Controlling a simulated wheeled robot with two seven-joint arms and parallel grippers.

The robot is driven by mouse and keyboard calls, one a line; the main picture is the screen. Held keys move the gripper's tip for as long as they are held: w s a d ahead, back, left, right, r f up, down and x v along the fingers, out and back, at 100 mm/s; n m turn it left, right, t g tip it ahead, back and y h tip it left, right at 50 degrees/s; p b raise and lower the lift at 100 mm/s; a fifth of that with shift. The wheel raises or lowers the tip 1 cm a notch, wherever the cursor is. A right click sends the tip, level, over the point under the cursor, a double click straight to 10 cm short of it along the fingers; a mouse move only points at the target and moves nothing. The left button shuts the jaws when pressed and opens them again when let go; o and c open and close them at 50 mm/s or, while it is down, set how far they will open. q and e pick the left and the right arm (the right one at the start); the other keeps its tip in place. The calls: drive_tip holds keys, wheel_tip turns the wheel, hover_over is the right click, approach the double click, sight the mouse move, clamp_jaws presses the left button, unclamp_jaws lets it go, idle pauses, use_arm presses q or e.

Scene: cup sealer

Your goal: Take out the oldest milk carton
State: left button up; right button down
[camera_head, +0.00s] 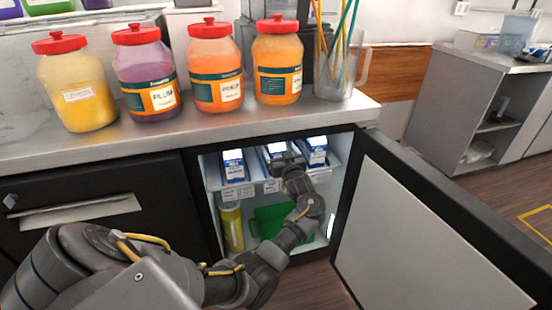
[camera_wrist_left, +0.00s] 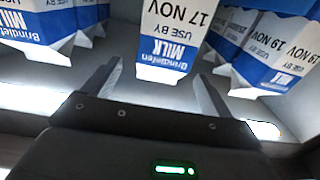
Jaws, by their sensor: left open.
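Blue-and-white milk cartons stand in three groups on the upper shelf of the open fridge: a left carton (camera_head: 234,165), a middle carton (camera_head: 274,151) and a right carton (camera_head: 316,150). My left gripper (camera_head: 286,163) is in front of the middle group. In the left wrist view my left gripper (camera_wrist_left: 160,78) is open, with the front middle carton (camera_wrist_left: 170,42) marked "USE BY 17 NOV" just ahead, in line with the gap between its fingers. Cartons (camera_wrist_left: 290,50) to the right there read 19 NOV. The dates on the left cartons (camera_wrist_left: 40,25) are not readable. My right gripper is out of view.
The fridge door (camera_head: 430,230) stands open at the right. A yellow bottle (camera_head: 232,226) and a green item (camera_head: 268,222) are on the lower level. Several red-lidded jars (camera_head: 278,70) and a clear pitcher (camera_head: 340,75) stand on the counter (camera_head: 200,132) above.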

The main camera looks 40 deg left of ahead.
use_arm(q)
drive_tip(key=x, duration=0.4)
drive_tip(key=shift+w+a+f, duration=0.1)
drive_tip(key=shift+a+f, duration=0.15)
drive_tip(key=shift+f, duration=0.1)
drive_tip(key=shift+w+a+b, duration=0.15)
drive_tip(key=shift+a+b, duration=0.1)
drive_tip(key=shift+b, duration=0.05)
drive_tip(key=c, duration=1.7)
drive_tip(key=shift+r, duration=0.1)
clamp_jaws()
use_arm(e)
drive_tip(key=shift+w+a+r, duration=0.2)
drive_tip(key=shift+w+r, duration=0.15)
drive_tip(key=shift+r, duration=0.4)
use_arm(q)
drive_tip(key=shift+r, duration=0.1)
